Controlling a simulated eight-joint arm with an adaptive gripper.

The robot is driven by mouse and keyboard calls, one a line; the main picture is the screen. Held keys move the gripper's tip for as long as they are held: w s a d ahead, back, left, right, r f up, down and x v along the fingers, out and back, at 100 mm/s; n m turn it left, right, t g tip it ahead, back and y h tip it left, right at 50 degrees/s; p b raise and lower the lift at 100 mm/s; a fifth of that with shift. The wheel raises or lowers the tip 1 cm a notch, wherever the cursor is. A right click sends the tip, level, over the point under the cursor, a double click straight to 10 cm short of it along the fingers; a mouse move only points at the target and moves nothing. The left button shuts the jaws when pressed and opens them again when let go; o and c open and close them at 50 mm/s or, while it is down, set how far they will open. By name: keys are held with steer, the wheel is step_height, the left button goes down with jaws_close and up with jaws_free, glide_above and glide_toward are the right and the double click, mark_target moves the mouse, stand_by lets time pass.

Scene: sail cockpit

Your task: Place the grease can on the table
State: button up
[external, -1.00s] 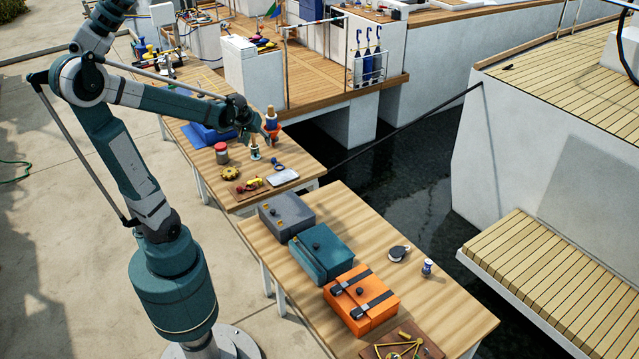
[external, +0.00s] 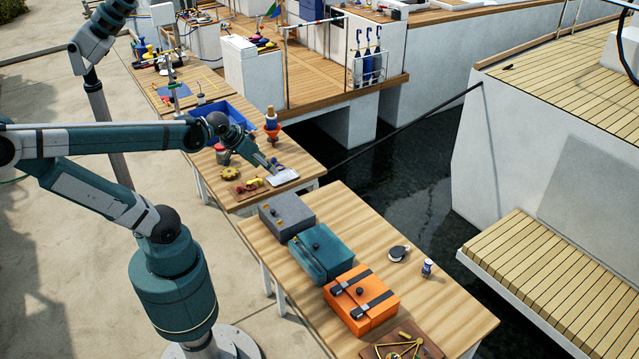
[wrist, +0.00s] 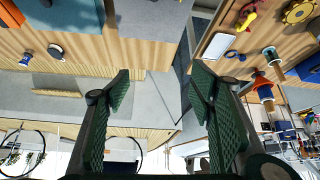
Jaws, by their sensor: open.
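My gripper (external: 268,165) is open above the far table's near end. In the wrist view, its fingers (wrist: 160,88) are apart with nothing between them. I cannot tell for certain which thing is the grease can. A small white-and-blue can (external: 427,267) stands upright on the near table, well away from my gripper; it also shows in the wrist view (wrist: 27,58). A red-lidded jar (external: 221,153) stands on the far table, partly behind my arm. The near table (external: 440,310) has bare wood at its right.
Grey (external: 286,213), teal (external: 321,252) and orange (external: 361,298) cases line the near table's left side. A dark round object (external: 398,253) lies near the can.

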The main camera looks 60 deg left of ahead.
steer(key=shift+m+h, duration=0.4)
steer(key=shift+m, duration=0.4)
steer(key=s+d, duration=0.1)
steer(key=d, duration=0.1)
steer(key=s+d, duration=0.2)
steer(key=shift+d, duration=0.1)
